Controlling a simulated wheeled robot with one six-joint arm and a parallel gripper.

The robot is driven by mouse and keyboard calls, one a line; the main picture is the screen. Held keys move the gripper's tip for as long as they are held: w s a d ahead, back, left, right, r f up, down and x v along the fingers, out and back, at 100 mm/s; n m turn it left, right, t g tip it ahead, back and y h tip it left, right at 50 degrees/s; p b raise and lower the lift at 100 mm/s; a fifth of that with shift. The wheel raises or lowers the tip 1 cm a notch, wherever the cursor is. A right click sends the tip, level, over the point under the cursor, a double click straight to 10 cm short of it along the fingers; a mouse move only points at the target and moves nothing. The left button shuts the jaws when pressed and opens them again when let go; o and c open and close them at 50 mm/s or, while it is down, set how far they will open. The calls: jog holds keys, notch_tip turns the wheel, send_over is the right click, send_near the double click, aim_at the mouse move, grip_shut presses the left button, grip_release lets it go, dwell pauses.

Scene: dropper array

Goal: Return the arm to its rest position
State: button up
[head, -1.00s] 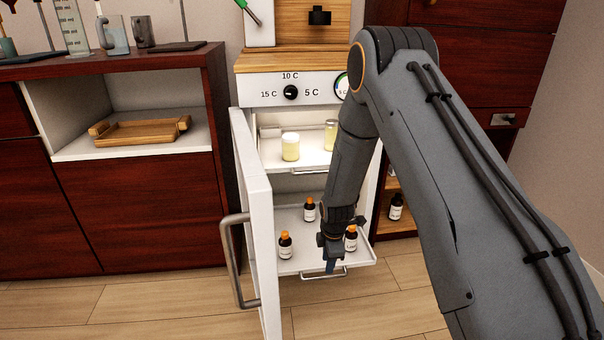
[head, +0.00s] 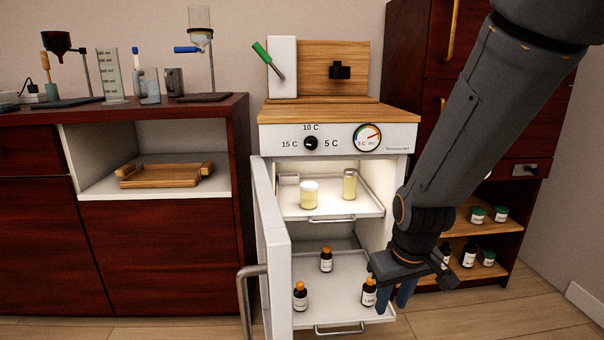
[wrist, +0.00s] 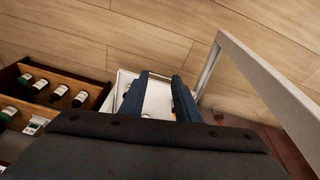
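My gripper (head: 393,298) hangs at the front right of the open cabinet, pointing down, beside the right end of its lower tray (head: 335,312). Its two blue fingers are apart with nothing held between them; they also show in the wrist view (wrist: 160,84), with part of a white tray visible beyond. A brown bottle with an orange cap (head: 368,293) stands on the lower tray just left of the gripper. Two more such bottles stand there, one at front left (head: 300,297) and one further back (head: 326,260). My forearm covers part of the wooden shelves at right.
The white cabinet door (head: 275,250) stands open on the left. The upper tray (head: 318,213) holds a beaker (head: 309,194) and a jar (head: 349,184). Wooden shelves (head: 500,228) with several bottles and green-lidded jars are at right. Free floor lies in front.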

jog(key=s+r+m, duration=0.2)
jog(key=s+m, duration=0.1)
jog(key=s, duration=0.2)
jog(key=s+a+r+n+g+y, duration=0.1)
jog(key=s+a+r+n, duration=0.2)
jog(key=s+a, duration=0.55)
jog(key=s+a+r+n+g, duration=0.2)
jog(key=s+a+n, duration=0.3)
jog(key=a, duration=0.7)
jog(key=d+r+m+p, duration=0.4)
jog(key=d+r+p, duration=0.6)
jog(key=r+p, duration=0.3)
jog(key=s+d+r+m+h+p, duration=0.1)
jog(key=d+r+m+p, duration=0.2)
jog(key=d+r+p, duration=0.8)
notch_tip(320, 180, up, 2)
jog(key=p, duration=0.7)
jog(key=shift+m+p, duration=0.35)
jog(key=shift+m, duration=0.05)
